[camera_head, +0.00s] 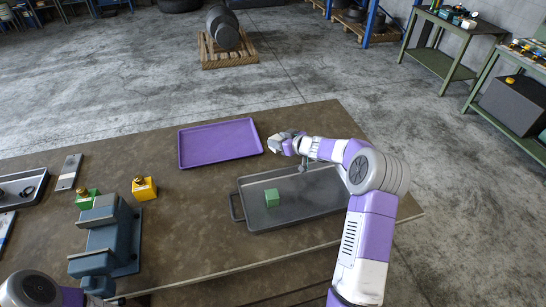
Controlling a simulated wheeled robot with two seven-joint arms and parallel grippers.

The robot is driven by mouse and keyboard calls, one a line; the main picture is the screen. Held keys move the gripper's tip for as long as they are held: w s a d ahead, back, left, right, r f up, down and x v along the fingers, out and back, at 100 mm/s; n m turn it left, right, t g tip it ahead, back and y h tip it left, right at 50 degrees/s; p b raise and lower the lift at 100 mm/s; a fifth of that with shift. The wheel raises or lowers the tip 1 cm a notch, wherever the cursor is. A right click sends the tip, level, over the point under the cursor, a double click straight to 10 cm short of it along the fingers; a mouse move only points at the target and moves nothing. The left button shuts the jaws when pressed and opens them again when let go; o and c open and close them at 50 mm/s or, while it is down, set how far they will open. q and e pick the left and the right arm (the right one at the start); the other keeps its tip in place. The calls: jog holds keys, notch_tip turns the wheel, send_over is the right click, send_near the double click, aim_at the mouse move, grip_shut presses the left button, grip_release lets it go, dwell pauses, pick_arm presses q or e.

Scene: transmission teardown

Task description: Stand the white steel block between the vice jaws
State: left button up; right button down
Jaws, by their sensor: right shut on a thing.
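My right gripper (274,143) is over the table by the right edge of the purple tray, shut on a small pale thing that looks like the white steel block. The block blends with the light fingers, so its outline and tilt are hard to tell. The blue-grey vice (101,241) stands at the front left of the table, well away from this gripper. Its jaws face up, and I see nothing pale standing between them. Part of my left arm shows in the bottom left corner; its gripper is out of view.
A dark grey tray (245,199) holds a green block (272,197). The purple tray (218,141) is empty. A yellow block (144,188) and another green block (84,201) stand behind the vice. A flat light plate (68,172) lies farther left. Bare tabletop separates the vice from the trays.

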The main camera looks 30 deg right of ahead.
jog(key=f+b, duration=0.1)
jog(key=f, duration=0.3)
jog(key=shift+s+f, duration=0.2)
jog(key=shift+w+f+b, duration=0.1)
jog(key=shift+f+b, duration=0.6)
jog(key=shift+f, duration=1.35)
jog(key=shift+f, duration=0.2)
jog(key=shift+c, duration=2.1)
grip_release()
jog(key=shift+f, duration=0.1)
